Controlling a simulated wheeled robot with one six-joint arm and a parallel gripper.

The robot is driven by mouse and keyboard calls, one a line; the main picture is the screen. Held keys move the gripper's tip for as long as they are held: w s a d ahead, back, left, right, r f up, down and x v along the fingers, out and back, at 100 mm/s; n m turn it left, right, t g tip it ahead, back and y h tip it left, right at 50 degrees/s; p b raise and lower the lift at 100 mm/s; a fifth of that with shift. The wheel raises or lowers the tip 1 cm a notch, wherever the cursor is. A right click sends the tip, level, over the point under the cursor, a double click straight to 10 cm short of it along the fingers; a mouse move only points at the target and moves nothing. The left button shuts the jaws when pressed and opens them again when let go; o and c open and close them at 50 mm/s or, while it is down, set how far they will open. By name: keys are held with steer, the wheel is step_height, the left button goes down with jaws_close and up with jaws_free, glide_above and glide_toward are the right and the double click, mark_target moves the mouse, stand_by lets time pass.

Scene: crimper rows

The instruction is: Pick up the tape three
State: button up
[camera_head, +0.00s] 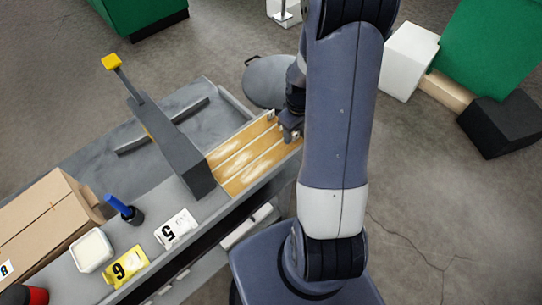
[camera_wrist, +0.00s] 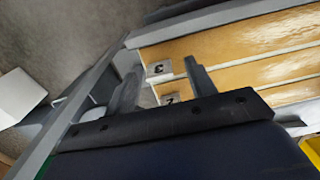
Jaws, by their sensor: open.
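Several tan, glossy tape strips lie side by side in a rack (camera_head: 250,157) at the table's right end in the head view. In the wrist view, the tape three (camera_wrist: 240,38) is the upper strip, with a small white tag reading 3 at its left end. A strip tagged 2 (camera_wrist: 255,73) lies just below it. My gripper (camera_wrist: 164,71) is open, and the tag 3 appears between its fingertips. No tape is gripped. In the head view my gripper (camera_head: 290,131) is at the strips' right ends, partly hidden by my arm; which strip is three cannot be told there.
A grey crimper with a yellow-topped lever (camera_head: 158,125) stands left of the strips. White and yellow numbered packs (camera_head: 176,230), a white tub (camera_head: 91,250), a blue-handled tool (camera_head: 124,208) and a cardboard box (camera_head: 45,220) crowd the table's left. A round grey stool (camera_head: 268,80) stands behind.

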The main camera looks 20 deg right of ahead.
steer(key=shift+f, duration=0.7)
steer(key=shift+c, duration=0.2)
steer(key=c, duration=1)
steer(key=shift+r, duration=0.1)
